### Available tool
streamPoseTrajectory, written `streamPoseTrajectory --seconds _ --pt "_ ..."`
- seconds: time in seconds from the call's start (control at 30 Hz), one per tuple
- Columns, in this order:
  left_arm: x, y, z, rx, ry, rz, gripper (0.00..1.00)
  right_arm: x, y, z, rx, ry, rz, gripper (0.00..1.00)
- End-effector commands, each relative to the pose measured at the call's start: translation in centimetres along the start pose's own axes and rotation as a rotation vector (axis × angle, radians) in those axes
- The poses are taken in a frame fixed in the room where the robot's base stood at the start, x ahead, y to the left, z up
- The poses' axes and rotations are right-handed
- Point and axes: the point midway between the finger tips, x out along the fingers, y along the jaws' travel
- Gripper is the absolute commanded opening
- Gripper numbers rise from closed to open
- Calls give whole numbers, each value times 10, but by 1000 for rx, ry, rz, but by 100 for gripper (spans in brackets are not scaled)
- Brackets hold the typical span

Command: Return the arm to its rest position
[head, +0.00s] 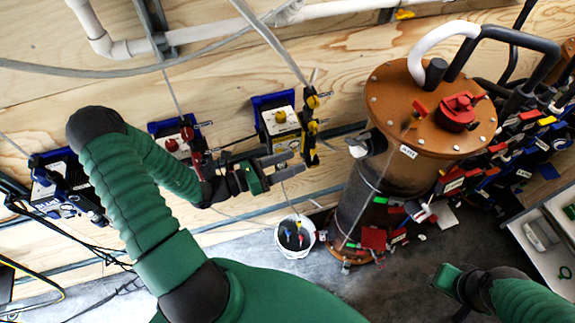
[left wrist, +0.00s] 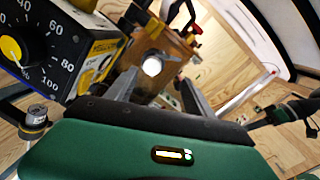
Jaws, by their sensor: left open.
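My left arm comes in from the left, bent, with its left gripper (head: 294,163) pointing right, just below the box with the yellow knob (head: 280,119) on the wooden wall. The gripper's two fingers are apart with nothing held between them. In the left wrist view the fingers (left wrist: 158,88) also stand apart, with a bright white round spot seen beyond the gap. A black dial box with a yellow knob (left wrist: 13,49) is close at the left there. My right gripper (head: 448,279) shows partly at the lower right; its fingers cannot be made out.
A brown-lidded cylinder tank (head: 385,105) with hoses stands right of my left gripper. A white bucket (head: 282,236) is on the floor below. A red-knobbed box (head: 172,146) and a blue device (head: 62,195) are near my left arm. A grey table (head: 548,240) is at right.

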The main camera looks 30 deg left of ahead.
Motion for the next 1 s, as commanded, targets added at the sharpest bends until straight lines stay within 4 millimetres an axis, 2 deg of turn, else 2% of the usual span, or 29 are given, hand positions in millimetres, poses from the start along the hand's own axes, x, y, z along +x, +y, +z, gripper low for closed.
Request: streamPoseTrajectory --seconds 0.1,0.53,0.6,0.67,0.77,0.8,0.83,0.9,0.93,1.0 --pt "-7 -1 0 0 0 -1 62 2 0 0 0 0 0 30" --pt "-7 -2 -1 3 6 -6 62 2 0 0 0 0 0 30" --pt "-3 -11 -10 34 53 -46 62 4 0 1 0 0 0 30" --pt "2 -30 -28 99 145 -127 62 8 0 2 0 0 0 30" --pt "-1 -81 -84 329 422 -381 62 21 0 5 0 0 0 30" --pt "-13 -100 -112 478 567 -527 62 28 0 6 0 0 0 30" --pt "-26 -110 -132 608 678 -645 62 33 0 8 0 0 0 30" --pt "-59 -114 -161 932 894 -906 62 44 0 10 0 0 0 30" --pt "-70 -110 -166 1081 970 -1014 62 48 0 11 0 0 0 30" --pt "-84 -91 -165 1442 1096 -1244 62 57 0 14 0 0 0 30"
